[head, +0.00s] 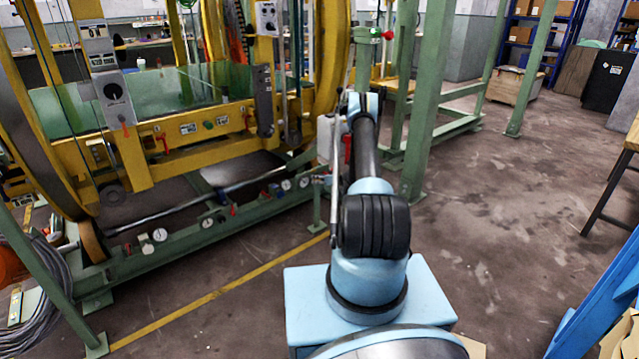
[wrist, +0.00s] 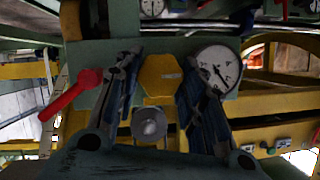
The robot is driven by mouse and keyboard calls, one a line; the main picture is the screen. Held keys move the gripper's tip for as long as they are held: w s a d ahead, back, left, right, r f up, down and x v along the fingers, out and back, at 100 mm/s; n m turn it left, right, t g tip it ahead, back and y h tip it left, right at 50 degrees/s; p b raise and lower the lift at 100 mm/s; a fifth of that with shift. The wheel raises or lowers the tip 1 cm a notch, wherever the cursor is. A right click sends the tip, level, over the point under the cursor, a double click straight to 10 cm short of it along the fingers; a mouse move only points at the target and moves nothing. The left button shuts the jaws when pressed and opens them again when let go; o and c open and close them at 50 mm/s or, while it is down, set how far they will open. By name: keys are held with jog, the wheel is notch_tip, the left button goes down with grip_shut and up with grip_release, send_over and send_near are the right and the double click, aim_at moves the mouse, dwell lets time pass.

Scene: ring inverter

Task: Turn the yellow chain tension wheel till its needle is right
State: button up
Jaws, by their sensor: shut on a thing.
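The yellow tension wheel (wrist: 160,73) shows in the middle of the wrist view, a six-sided knob on a green plate. My gripper (wrist: 159,84) has one dark-blue-padded finger on each side of the wheel and is shut on it. A round white dial (wrist: 217,68) with a dark needle sits just right of the wheel, close to my right finger, which covers part of its left edge. The exact needle reading is too small to tell. In the head view my own arm hides the gripper and the wheel.
A red lever (wrist: 72,92) sticks out left of my left finger. A grey round knob (wrist: 149,124) is below the wheel. In the head view the yellow ring machine (head: 150,135) stands at left, a green post (head: 427,105) stands right of my arm, and open floor (head: 500,215) lies at right.

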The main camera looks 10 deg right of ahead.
jog(key=shift+d+f+m+g+y, duration=0.1)
jog(key=shift+d+m+g+y, duration=0.1)
jog(key=shift+m+y, duration=0.7)
jog(key=shift+d+f+m+g+y, duration=0.15)
jog(key=shift+m+y, duration=0.35)
jog(key=shift+m, duration=0.7)
jog(key=shift+r, duration=0.1)
jog(key=o, duration=1)
jog(key=shift+w+a, duration=0.1)
jog(key=shift+o, duration=0.2)
jog(key=v, duration=1.2)
